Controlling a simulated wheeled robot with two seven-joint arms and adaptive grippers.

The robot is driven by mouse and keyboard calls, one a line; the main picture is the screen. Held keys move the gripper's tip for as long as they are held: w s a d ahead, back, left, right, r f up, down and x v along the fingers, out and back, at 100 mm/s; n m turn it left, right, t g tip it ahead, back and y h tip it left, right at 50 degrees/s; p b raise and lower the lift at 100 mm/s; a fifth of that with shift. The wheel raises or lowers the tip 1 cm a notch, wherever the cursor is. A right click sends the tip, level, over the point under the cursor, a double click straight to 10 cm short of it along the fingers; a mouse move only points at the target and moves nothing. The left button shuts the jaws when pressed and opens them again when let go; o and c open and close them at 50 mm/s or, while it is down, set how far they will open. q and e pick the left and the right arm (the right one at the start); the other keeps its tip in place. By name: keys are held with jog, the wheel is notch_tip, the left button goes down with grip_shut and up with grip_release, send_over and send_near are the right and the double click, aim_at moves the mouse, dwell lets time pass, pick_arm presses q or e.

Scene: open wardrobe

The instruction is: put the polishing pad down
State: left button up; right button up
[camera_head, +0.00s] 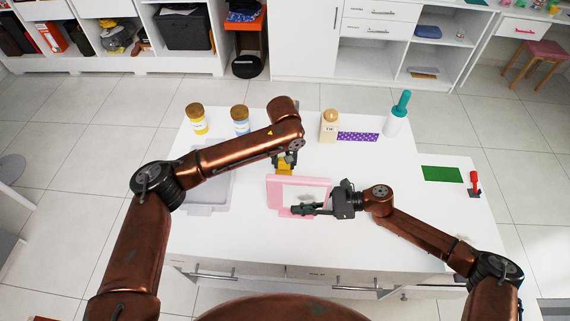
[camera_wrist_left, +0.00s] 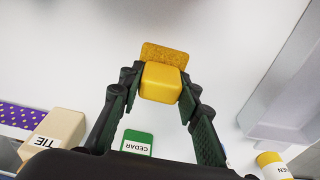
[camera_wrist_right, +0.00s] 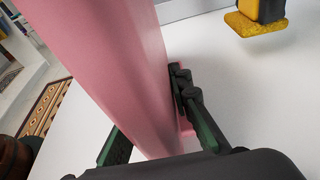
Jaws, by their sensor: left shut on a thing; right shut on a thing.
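The polishing pad (camera_wrist_left: 162,52) is a yellow sponge-like slab with a yellow block grip. My left gripper (camera_wrist_left: 160,88) is shut on that block grip, pad pointing away from the palm. In the head view, the left gripper (camera_head: 284,160) is over the middle of the white table, just behind a pink-framed panel (camera_head: 271,187).
A grey tray (camera_head: 203,208) lies left on the table. A green mat (camera_head: 441,174) is at right.

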aim_at(284, 169)
pick_arm(q)
jog(key=shift+f, duration=2)
jog(key=o, duration=1.1)
jog(key=shift+f, duration=0.1)
